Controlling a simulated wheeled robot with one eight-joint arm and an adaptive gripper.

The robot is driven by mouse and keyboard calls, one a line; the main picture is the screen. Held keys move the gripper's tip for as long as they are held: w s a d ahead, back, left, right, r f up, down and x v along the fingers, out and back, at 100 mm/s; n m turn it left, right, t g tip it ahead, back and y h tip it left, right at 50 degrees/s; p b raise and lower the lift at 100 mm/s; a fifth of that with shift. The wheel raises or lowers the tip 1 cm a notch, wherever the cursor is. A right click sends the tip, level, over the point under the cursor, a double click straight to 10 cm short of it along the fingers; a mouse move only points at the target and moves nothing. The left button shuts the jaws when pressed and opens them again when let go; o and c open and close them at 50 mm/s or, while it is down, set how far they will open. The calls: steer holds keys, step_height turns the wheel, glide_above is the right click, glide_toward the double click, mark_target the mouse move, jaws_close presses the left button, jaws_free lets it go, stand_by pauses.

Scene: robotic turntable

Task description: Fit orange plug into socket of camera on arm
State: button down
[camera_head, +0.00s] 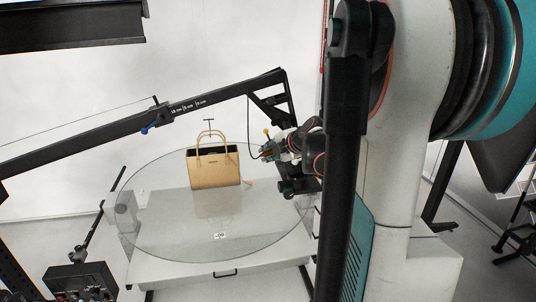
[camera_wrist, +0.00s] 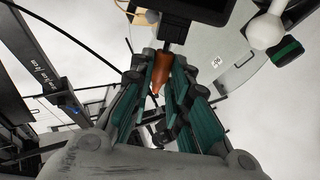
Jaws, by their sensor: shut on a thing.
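My gripper (camera_wrist: 160,78) has teal-padded fingers and is shut on the orange plug (camera_wrist: 161,68) in the wrist view. The plug's tapered end points back toward my palm. Its other end meets a dark grey stem below a black block (camera_wrist: 186,24), which looks like part of the camera on the arm. I cannot tell whether the plug is seated in a socket. In the head view my gripper (camera_head: 270,150) is small, beside the lower end of the black boom arm (camera_head: 220,98). The plug and socket cannot be made out there.
A tan handbag (camera_head: 215,170) stands on the round glass turntable (camera_head: 165,225), left of my gripper. A black cable (camera_wrist: 65,35) curves across the wrist view. A white ball-shaped part (camera_wrist: 265,31) is close by at upper right. My own arm covers the head view's right side.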

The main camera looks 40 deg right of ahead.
steer(key=shift+s+d, duration=0.1)
steer(key=shift+d, duration=0.55)
steer(key=c, duration=1.4)
jaws_free()
steer(key=shift+d, duration=0.15)
steer(key=shift+c, duration=0.2)
steer(key=v, duration=0.7)
steer(key=shift+s+r, duration=0.15)
steer(key=shift+s, duration=0.1)
